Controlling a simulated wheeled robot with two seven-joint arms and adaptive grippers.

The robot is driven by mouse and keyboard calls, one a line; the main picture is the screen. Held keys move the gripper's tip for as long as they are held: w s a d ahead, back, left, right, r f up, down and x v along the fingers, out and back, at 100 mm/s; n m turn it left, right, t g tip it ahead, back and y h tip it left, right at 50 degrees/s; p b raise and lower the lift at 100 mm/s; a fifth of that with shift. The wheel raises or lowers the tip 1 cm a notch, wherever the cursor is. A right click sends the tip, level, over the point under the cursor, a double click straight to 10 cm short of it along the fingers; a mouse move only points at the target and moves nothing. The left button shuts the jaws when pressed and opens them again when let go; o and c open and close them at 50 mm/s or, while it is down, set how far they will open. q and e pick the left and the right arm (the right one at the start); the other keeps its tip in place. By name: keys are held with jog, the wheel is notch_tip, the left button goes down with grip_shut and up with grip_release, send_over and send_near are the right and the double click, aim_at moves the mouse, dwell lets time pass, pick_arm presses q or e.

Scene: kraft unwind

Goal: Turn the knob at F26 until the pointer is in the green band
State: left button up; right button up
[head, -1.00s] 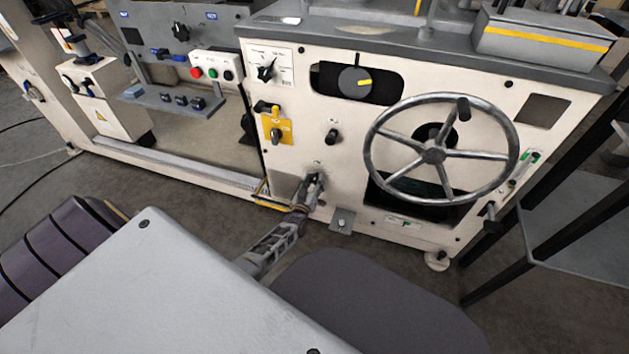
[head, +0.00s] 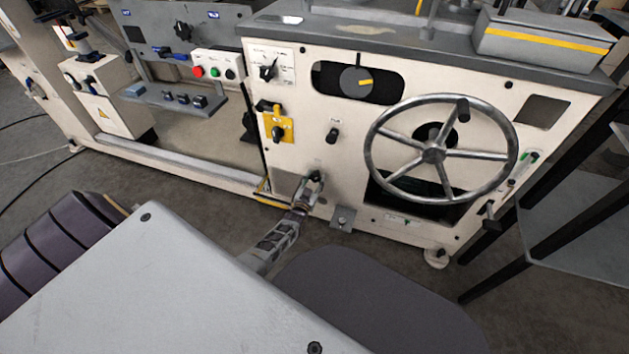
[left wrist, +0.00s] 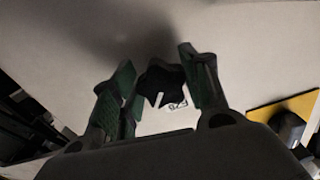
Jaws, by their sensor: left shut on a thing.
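The knob at F26 is black and lobed with a white pointer line. In the head view my left gripper (head: 308,187) is at the lower part of the cream cabinet front and mostly hides the knob (head: 317,176). I cannot make out which gauge belongs to the knob. My right gripper is not in view.
A large spoked handwheel (head: 433,153) stands out from the cabinet (head: 350,190) to the right. A yellow switch plate (head: 280,129) and a black knob (head: 332,134) are above. A small grey bracket (head: 342,218) is below right.

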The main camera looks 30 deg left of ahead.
pick_arm(q)
jog(key=o, duration=1.1)
jog(key=shift+c, duration=0.2)
jog(key=shift+s+d, duration=0.1)
jog(key=shift+s, duration=0.1)
jog(key=v, duration=1.1)
jog(key=shift+s, duration=0.3)
jog(key=shift+d, duration=0.15)
jog(key=shift+f, duration=0.1)
